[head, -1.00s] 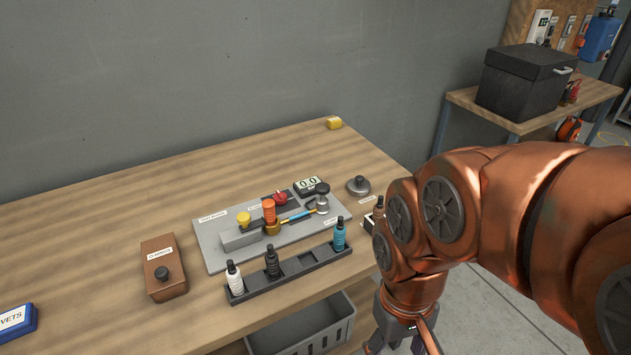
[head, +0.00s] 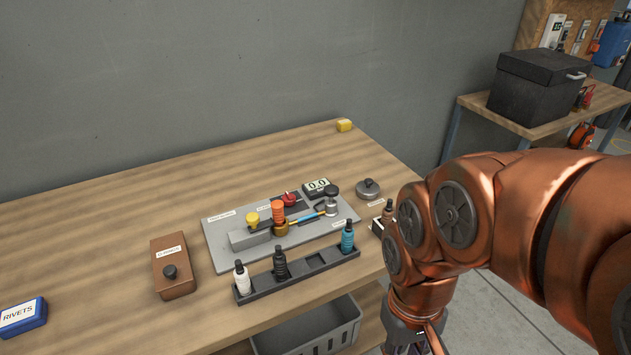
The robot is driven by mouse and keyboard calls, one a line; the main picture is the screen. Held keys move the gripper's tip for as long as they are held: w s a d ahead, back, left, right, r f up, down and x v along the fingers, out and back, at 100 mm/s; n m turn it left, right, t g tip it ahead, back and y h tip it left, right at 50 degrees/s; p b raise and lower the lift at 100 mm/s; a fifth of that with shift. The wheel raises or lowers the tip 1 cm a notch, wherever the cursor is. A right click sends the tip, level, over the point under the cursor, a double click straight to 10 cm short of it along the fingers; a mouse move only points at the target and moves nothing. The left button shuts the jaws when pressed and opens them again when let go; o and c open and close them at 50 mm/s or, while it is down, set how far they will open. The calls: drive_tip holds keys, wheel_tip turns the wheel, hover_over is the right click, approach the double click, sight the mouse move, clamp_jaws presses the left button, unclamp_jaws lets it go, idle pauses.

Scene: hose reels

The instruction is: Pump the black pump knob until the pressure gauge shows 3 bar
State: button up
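A grey board (head: 222,258) on the wooden bench carries the pump parts. A black knob (head: 333,189) sits on top of a small silver cylinder at the board's back right; it looks like the pump knob. Beside it, the gauge display (head: 317,185) appears to read 0.0. A blue hose piece (head: 306,217) runs from the cylinder to a brass part under an orange knob (head: 277,208). My gripper (head: 412,348) hangs at the bottom edge, in front of the bench and away from the board. Its fingertips are cut off by the frame.
A dark rack (head: 318,265) with white, black and blue bottles stands before the board. A brown box (head: 172,265) with a black knob is at left. A round grey object (head: 368,188) and brown bottle (head: 387,212) are at right. A grey bin (head: 315,337) sits below.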

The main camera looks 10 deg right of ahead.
clamp_jaws()
idle(1.2)
